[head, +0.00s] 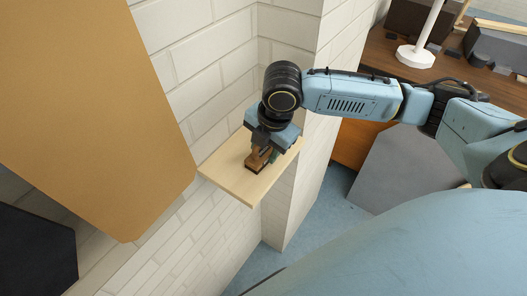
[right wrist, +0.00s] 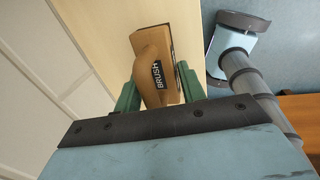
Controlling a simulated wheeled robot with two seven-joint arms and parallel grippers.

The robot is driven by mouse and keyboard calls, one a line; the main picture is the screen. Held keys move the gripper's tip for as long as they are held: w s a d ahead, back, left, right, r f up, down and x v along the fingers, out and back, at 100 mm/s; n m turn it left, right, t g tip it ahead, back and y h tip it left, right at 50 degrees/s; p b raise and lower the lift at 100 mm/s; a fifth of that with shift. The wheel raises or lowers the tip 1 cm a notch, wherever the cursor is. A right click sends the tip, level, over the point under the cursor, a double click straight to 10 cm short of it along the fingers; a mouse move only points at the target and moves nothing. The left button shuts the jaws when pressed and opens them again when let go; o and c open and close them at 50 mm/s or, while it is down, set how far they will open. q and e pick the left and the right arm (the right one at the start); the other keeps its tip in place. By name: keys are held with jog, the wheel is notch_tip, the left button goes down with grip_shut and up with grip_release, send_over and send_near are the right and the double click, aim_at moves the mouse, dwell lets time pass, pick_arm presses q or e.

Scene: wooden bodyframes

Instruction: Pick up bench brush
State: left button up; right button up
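The bench brush (right wrist: 155,72) has a brown wooden handle marked "BRUSH" and a dark edge along its block. In the head view the brush (head: 258,160) is on a small light wooden shelf (head: 232,178) against the white brick wall, partly hidden by my gripper. My right gripper (head: 266,158) reaches down over it. In the right wrist view the green fingers of my right gripper (right wrist: 160,90) stand on either side of the handle, very close to it. Whether they press on it cannot be told. My left gripper is not in view.
A tan board (head: 90,110) fills the upper left, near the shelf. A brick pillar (head: 298,190) stands right beside the shelf. A brown workbench (head: 390,65) with a white stand (head: 420,50) is at the upper right. Blue floor (head: 338,222) shows below.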

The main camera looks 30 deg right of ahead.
jog(key=c, duration=0.5)
jog(key=shift+r, duration=0.1)
notch_tip(320, 180, up, 10)
jog(key=shift+f, duration=0.1)
jog(key=shift+c, duration=0.2)
